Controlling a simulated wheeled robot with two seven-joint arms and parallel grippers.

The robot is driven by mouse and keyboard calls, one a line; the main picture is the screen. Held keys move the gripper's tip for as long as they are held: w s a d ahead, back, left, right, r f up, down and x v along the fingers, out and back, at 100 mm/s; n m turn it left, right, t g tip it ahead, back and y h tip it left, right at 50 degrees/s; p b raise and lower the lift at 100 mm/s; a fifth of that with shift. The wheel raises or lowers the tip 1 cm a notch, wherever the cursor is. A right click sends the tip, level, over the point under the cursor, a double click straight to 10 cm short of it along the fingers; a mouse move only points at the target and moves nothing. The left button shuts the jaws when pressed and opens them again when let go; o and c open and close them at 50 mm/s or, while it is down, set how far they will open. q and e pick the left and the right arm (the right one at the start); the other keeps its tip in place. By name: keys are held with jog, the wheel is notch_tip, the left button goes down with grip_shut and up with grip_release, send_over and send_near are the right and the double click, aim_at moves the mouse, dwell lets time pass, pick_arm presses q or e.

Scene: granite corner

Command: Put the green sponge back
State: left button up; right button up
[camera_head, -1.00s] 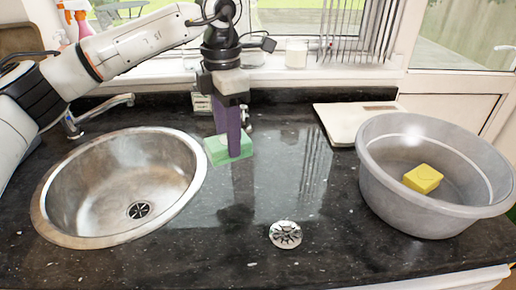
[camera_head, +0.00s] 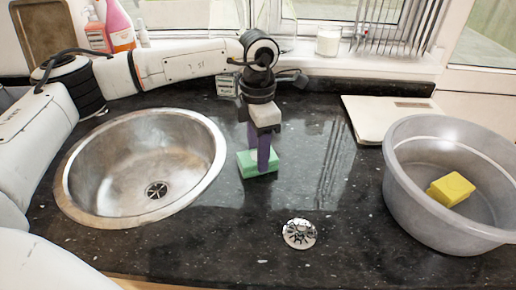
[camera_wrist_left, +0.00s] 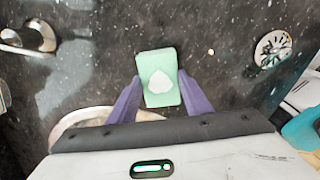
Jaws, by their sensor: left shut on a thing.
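The green sponge (camera_head: 246,167) is at the dark worktop, to the right of the round steel sink (camera_head: 66,190). My left gripper (camera_head: 263,160) reaches down from above and is shut on the sponge. In the left wrist view, the sponge (camera_wrist_left: 158,72) shows a pale spot on its face and sits between the purple fingers (camera_wrist_left: 158,98). I cannot tell whether the sponge rests on the worktop or hangs just above it. My right gripper is not in view.
A grey basin (camera_head: 412,205) with a yellow sponge (camera_head: 451,189) stands at the right. A round metal strainer (camera_head: 299,234) lies at the front middle. A pale board (camera_head: 380,117) lies at the back right. The middle worktop is clear.

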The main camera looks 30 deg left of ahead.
pick_arm(q)
jog(key=shift+f, duration=0.1)
jog(key=o, duration=0.9)
jog(key=shift+r, duration=0.2)
notch_tip(320, 180, up, 12)
jog(key=shift+b, duration=0.75)
